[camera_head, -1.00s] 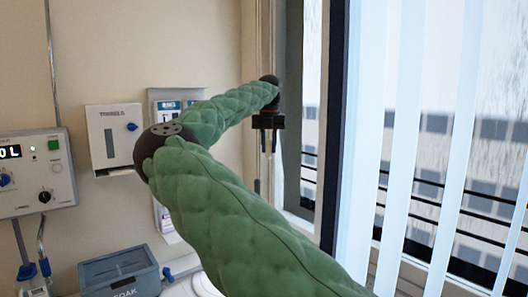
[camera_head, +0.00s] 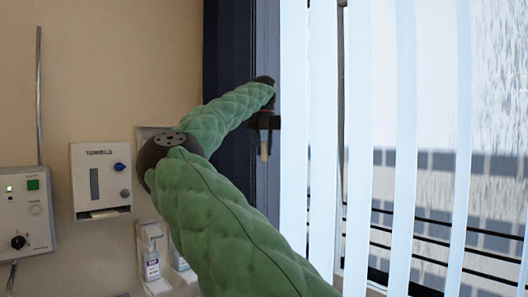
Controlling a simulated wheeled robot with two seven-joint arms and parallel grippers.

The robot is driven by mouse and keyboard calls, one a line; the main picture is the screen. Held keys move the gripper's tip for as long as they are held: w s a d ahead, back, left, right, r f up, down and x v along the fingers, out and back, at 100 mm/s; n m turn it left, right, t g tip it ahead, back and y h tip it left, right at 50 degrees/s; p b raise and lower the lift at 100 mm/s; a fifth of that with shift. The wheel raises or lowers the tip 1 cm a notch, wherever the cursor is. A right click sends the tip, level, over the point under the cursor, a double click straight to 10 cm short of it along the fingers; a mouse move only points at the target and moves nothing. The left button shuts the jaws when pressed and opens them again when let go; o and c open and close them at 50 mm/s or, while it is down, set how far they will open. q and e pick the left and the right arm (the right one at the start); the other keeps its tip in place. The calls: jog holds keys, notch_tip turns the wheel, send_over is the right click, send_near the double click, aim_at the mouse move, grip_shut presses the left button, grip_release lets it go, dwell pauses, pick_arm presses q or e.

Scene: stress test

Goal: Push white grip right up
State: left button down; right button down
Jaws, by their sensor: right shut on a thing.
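My right gripper (camera_head: 264,130) hangs from the end of my green padded right arm, in front of the dark window frame (camera_head: 230,75). It points down and is shut on a small pale piece, which looks like the white grip (camera_head: 264,153). Only the piece's lower end shows below the dark jaws; the rest is hidden. I cannot tell what the piece is fixed to. My left gripper is not in view.
White vertical blind slats (camera_head: 405,140) hang close to the right of the gripper. On the left wall are a towel dispenser (camera_head: 95,150) and a control panel (camera_head: 38,207). A pump bottle (camera_head: 151,262) stands below, partly behind my arm.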

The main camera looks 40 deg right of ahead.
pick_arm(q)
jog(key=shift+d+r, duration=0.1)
pick_arm(e)
jog(key=shift+r, duration=0.35)
jog(key=c, duration=1.4)
grip_release()
jog(key=shift+o, duration=0.8)
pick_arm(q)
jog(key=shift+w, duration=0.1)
pick_arm(e)
jog(key=shift+f, duration=0.1)
jog(key=shift+r+b, duration=0.4)
notch_tip(320, 180, up, 5)
jog(key=shift+r+b, duration=0.15)
jog(key=shift+b, duration=0.4)
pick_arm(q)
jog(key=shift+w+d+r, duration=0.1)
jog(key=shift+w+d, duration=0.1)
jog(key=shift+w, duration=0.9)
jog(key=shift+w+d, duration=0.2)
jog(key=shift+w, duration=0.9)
pick_arm(e)
jog(key=shift+r, duration=0.9)
